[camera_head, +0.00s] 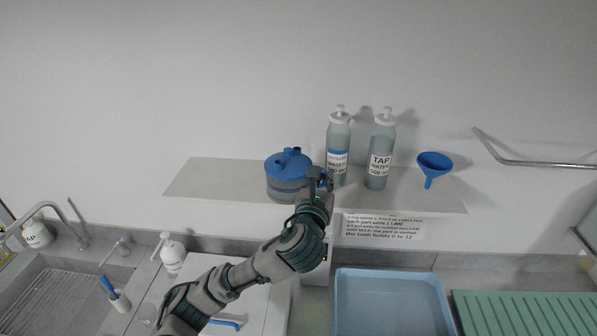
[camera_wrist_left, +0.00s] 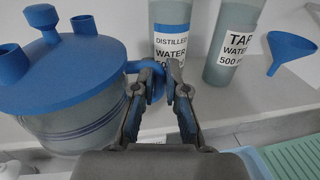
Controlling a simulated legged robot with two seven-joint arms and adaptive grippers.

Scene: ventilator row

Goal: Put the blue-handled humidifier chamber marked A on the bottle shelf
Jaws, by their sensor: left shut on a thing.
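The humidifier chamber (camera_head: 287,178) has a blue lid with ports and a grey translucent body. It is at the bottle shelf (camera_head: 215,180), left of the bottles, and looks upright; whether its base rests on the shelf I cannot tell. It fills the left of the left wrist view (camera_wrist_left: 75,110). No letter A shows on the visible side. My left gripper (camera_head: 318,176) is at the chamber's right side, with its fingers (camera_wrist_left: 162,95) closed around the blue handle (camera_wrist_left: 155,82). My right gripper is not in view.
A distilled water bottle (camera_head: 338,148), a tap water bottle (camera_head: 380,152) and a blue funnel (camera_head: 433,165) stand right of the chamber on the shelf. Below are a blue tray (camera_head: 390,300), a green ribbed mat (camera_head: 525,312) and a sink (camera_head: 60,290). The shelf's left end is clear.

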